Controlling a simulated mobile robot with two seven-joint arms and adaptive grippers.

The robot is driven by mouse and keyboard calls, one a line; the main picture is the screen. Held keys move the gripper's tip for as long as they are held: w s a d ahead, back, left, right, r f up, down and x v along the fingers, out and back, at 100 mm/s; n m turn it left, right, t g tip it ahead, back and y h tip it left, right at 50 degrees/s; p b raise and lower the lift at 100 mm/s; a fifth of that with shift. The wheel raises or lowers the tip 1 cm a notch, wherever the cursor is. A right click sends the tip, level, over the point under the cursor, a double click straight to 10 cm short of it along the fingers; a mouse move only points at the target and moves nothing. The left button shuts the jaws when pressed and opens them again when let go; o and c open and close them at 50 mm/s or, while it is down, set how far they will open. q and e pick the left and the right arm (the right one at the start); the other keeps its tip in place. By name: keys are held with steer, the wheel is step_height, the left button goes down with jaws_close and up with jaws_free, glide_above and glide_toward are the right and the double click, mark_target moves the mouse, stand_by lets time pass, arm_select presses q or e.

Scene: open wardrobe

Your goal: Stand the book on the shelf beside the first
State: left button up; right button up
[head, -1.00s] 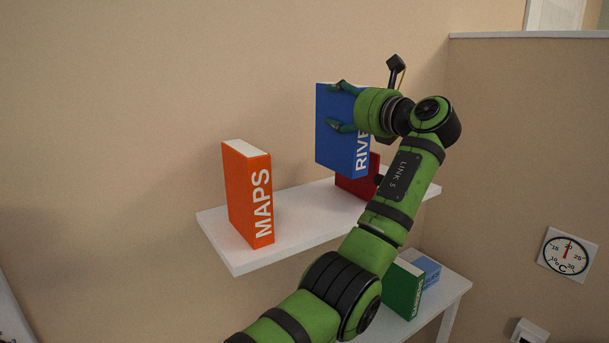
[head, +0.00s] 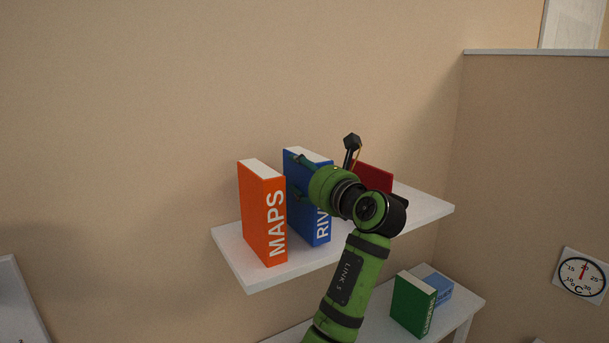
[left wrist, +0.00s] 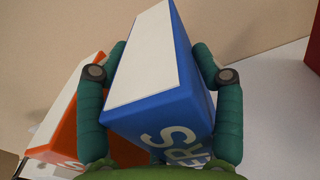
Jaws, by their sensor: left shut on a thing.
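The blue book (head: 312,222), lettered with a partly hidden word starting "RIV", is upright at the shelf, just right of the orange MAPS book (head: 262,215). My left gripper (head: 305,175) is shut on the blue book, with a finger on either side of it in the left wrist view (left wrist: 155,75). The orange book stands upright on the white shelf (head: 420,209) and also shows in the left wrist view (left wrist: 62,125). A narrow gap separates the two books. I cannot tell whether the blue book's base touches the shelf. My right gripper is not in view.
A red object (head: 376,178) stands on the shelf to the right, partly behind my arm. Below, a white table (head: 462,303) holds a green book (head: 411,303) and a blue book-like block (head: 437,286). The shelf's right end is bare.

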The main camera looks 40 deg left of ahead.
arm_select(q)
steer(key=shift+s+f, duration=0.1)
steer(key=shift+f, duration=0.3)
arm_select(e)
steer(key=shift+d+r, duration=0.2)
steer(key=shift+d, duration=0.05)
arm_select(q)
steer(key=o, duration=1.8)
steer(key=shift+f, duration=0.15)
steer(key=shift+o, duration=0.2)
steer(key=shift+d, duration=0.25)
steer(key=b+v, duration=0.4)
steer(key=v, duration=0.7)
steer(key=shift+d, duration=0.25)
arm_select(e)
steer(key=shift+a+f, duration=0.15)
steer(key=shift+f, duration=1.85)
arm_select(q)
steer(key=shift+s, duration=0.1)
